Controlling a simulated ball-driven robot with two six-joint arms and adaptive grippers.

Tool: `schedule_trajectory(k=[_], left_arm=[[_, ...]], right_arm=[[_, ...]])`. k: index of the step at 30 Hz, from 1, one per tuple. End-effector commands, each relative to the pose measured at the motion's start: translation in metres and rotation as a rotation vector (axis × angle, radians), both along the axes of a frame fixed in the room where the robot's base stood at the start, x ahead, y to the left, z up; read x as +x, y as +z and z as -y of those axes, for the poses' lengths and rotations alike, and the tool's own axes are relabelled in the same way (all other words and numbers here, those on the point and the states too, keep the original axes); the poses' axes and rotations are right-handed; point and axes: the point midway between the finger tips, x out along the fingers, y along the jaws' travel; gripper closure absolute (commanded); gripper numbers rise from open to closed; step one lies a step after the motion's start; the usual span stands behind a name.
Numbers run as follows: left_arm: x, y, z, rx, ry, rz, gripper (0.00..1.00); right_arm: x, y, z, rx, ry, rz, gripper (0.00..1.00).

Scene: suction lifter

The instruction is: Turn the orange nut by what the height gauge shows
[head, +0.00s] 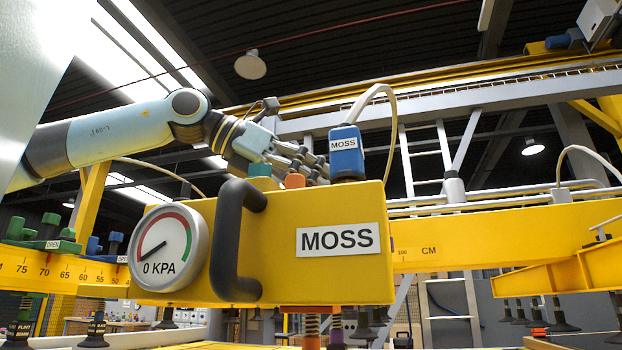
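The orange nut (295,181) stands on top of the yellow block labelled MOSS (300,275), between a teal knob and a blue box. My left gripper (312,172) reaches in from the left over the block's top. Its dark fingers are just behind and above the orange nut, and I cannot tell whether they touch it or how wide they are apart. Below the block an orange piece (311,322) with a spring shows. I see no gauge marked for height; the round dial (167,248) on the block reads 0 KPA. My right gripper is not in view.
A blue MOSS box (346,155) with a hose stands right of my fingers, and a teal knob (260,171) left of the nut. A black handle (237,240) sticks out in front. The yellow beam with a centimetre scale (60,272) runs behind, with suction cups below.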

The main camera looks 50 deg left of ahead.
Motion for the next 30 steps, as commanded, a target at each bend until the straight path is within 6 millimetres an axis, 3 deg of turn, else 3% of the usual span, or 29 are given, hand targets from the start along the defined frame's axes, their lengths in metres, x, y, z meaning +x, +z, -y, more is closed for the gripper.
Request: schedule_trajectory(k=[1,8,17,30], left_arm=[[0.0,0.0,0.0,0.0,0.0,0.0,0.72],[0.0,0.0,0.0,0.0,0.001,0.0,1.0],[0.0,0.002,-0.001,-0.003,-0.039,0.003,1.0],[0.0,0.004,0.0,-0.005,-0.273,0.005,1.0]], right_arm=[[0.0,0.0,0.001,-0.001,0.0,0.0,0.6],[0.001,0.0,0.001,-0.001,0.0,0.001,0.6],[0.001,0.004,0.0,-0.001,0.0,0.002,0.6],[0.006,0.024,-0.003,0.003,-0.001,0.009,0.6]])
